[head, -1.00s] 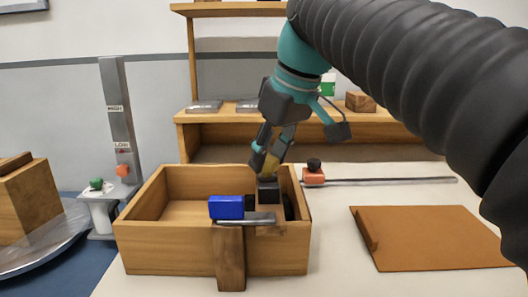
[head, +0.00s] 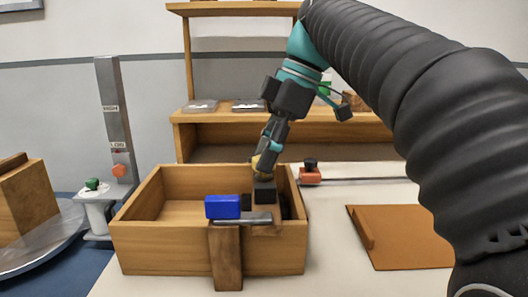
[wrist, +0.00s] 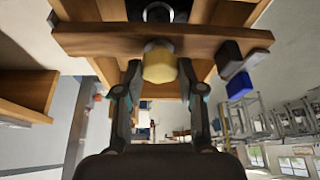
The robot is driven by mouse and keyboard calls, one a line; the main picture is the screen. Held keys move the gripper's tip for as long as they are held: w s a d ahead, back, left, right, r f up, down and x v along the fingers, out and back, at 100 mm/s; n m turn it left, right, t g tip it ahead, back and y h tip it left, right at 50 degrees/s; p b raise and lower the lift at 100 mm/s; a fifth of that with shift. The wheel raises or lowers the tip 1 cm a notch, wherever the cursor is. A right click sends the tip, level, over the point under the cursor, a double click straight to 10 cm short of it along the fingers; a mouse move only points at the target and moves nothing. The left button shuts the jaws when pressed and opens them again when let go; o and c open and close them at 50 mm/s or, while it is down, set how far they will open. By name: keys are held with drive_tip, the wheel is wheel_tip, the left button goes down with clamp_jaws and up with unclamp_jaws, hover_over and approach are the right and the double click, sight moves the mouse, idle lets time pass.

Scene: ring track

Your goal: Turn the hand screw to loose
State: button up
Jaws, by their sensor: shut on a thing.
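The hand screw has a yellow knob (head: 257,165), seen in small part in the head view, above a black block (head: 264,191) at the right of the wooden box (head: 150,245). In the wrist view the yellow knob (wrist: 159,64) lies between the two fingers, in front of a wooden bar (wrist: 90,40). My gripper (head: 262,157) reaches down to it from above and behind. In the wrist view my gripper (wrist: 160,76) has a finger on each side of the knob and is shut on it. The screw's shaft is hidden.
A blue block (head: 222,207) and a grey metal bar (head: 247,218) sit at the box's front wall. A red slider (head: 309,175) on a rail is behind right. A brown board (head: 415,238) lies at right. A lever post (head: 112,110) stands at left.

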drive_tip(key=shift+w+n+g+h, duration=0.15)
drive_tip(key=shift+n+g, duration=0.25)
drive_tip(key=shift+n, duration=0.75)
drive_tip(key=shift+s+n+g+h, duration=0.15)
drive_tip(key=shift+n+g, duration=0.25)
drive_tip(key=shift+n, duration=0.75)
drive_tip(key=shift+w+f, duration=0.1)
drive_tip(key=o, duration=1.1)
drive_tip(key=shift+a, duration=0.15)
